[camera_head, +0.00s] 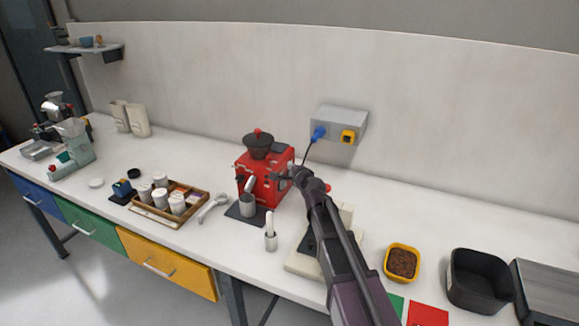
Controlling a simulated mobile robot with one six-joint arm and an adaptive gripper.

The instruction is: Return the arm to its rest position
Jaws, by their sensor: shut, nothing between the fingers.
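My arm reaches up from the lower right over the white bench (215,235). My gripper (277,177) is at its far end, in front of the right part of a red machine (254,188) with a dark bowl on top. The gripper is small here and looks shut, with nothing seen in it. I cannot tell whether it touches the machine. My arm hides part of a pale block-like device (303,262) below it.
A grey wall box (339,123) has a blue plug. A metal cup (247,205) stands before the red machine, near a small holder (270,240). A wooden tray (160,222) of jars is left. A yellow bowl (402,247) and black bin (478,303) are right.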

